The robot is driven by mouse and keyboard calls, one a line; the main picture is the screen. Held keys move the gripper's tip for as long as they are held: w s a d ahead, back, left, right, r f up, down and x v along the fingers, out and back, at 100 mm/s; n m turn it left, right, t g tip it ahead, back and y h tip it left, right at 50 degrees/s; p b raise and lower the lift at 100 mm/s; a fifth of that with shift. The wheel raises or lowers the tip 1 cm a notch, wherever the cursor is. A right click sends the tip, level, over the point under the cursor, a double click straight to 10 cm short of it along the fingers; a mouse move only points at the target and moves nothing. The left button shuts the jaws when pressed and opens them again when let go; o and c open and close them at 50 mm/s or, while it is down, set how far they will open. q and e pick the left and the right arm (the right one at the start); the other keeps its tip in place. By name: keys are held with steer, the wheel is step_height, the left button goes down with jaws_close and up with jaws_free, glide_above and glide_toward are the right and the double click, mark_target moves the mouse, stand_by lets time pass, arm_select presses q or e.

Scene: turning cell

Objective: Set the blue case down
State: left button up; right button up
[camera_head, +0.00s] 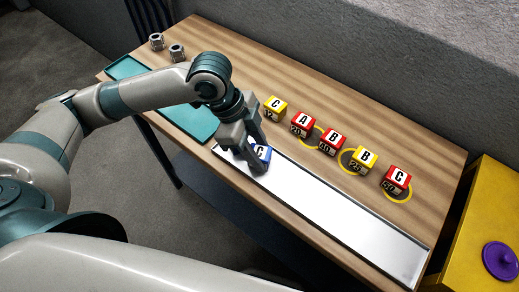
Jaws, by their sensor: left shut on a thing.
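The blue case (262,153), a small cube with a letter C on its white top, is at the left end of the long white strip (340,215) on the wooden table. My left gripper (254,157) comes down over it and is shut on it, with its fingers hiding part of the case. I cannot tell whether the case touches the strip or is held just above it. My right gripper is not in view.
A row of red and yellow lettered cases (303,125) stands behind the strip, with yellow rings (398,197) around some. A yellow cabinet (478,225) with a purple knob (500,260) stands at right. Most of the strip is bare.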

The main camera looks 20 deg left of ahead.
mark_target(258, 151)
arm_select(q)
steer(key=shift+f, duration=0.1)
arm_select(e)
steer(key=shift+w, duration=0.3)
arm_select(q)
steer(key=o, duration=1.2)
steer(key=shift+c, duration=0.2)
steer(key=shift+a+r, duration=0.15)
steer(key=shift+r, duration=0.4)
steer(key=b+v, duration=0.1)
steer(key=v, duration=0.2)
steer(key=shift+a+r, duration=0.2)
steer(key=shift+r, duration=0.05)
steer(key=v, duration=0.7)
steer(key=shift+r+b, duration=0.2)
steer(key=shift+b, duration=0.15)
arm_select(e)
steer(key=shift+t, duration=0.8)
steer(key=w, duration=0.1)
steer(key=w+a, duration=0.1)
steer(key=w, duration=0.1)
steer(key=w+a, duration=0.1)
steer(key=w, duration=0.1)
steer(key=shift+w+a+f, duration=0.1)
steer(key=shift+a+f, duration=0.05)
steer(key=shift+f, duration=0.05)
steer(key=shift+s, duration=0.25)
